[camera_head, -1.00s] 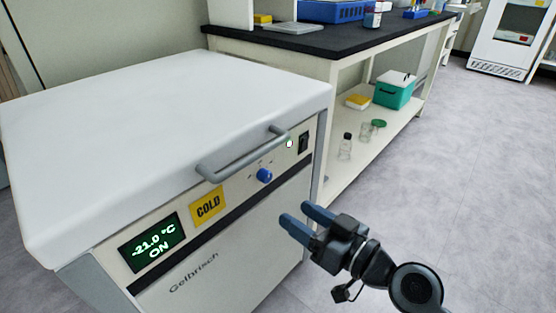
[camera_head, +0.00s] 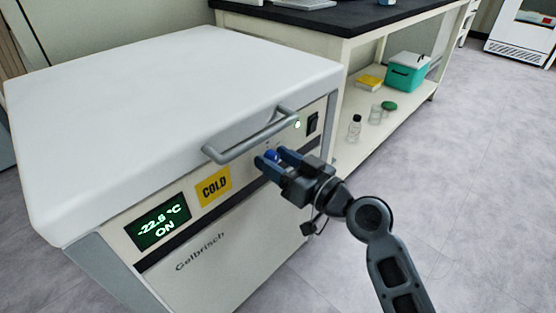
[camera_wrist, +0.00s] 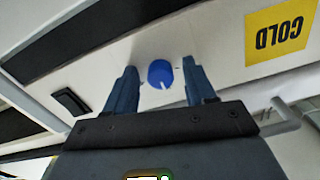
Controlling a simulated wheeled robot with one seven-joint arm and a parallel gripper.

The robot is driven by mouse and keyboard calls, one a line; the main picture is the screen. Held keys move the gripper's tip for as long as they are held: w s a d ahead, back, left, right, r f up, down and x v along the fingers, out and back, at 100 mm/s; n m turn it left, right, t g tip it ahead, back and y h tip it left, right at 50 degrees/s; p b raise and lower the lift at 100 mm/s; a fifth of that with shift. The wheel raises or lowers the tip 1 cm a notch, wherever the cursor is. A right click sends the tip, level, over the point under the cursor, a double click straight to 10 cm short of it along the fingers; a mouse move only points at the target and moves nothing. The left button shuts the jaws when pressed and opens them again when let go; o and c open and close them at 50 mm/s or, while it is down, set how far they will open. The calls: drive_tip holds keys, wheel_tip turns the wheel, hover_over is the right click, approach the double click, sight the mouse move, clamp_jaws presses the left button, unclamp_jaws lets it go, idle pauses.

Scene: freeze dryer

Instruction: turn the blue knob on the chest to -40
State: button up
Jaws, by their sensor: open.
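The white chest (camera_head: 170,90) stands at left in the head view, lid closed. Its display (camera_head: 160,222) reads -22.5 °C and ON. The blue knob (camera_head: 271,155) is on the front panel, partly hidden by my gripper in the head view. In the wrist view the knob (camera_wrist: 160,74) shows whole, with a pale pointer mark on its face. My gripper (camera_head: 272,162) is open, with its blue fingers at the knob. In the wrist view the fingers (camera_wrist: 160,85) stand on either side of the knob with gaps; I cannot tell the exact depth.
A grey lid handle (camera_head: 250,137) juts out just above the knob. A yellow COLD label (camera_head: 213,187) is left of it, and a black switch (camera_head: 313,123) is right. A bench with a black top (camera_head: 345,22) stands behind. The floor at right is clear.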

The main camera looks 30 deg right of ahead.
drive_tip(key=shift+c, duration=0.2)
clamp_jaws()
drive_tip(key=shift+m, duration=0.4)
drive_tip(key=m+p, duration=0.1)
drive_tip(key=m, duration=0.1)
drive_tip(key=shift+r+m, duration=0.1)
drive_tip(key=shift+m, duration=0.2)
drive_tip(key=m+p, duration=0.1)
drive_tip(key=m, duration=0.2)
drive_tip(key=shift+m+p, duration=0.3)
drive_tip(key=shift+m, duration=0.1)
drive_tip(key=m+p, duration=0.1)
drive_tip(key=m, duration=0.2)
drive_tip(key=shift+m+p, duration=0.85)
drive_tip(key=shift+m, duration=1.05)
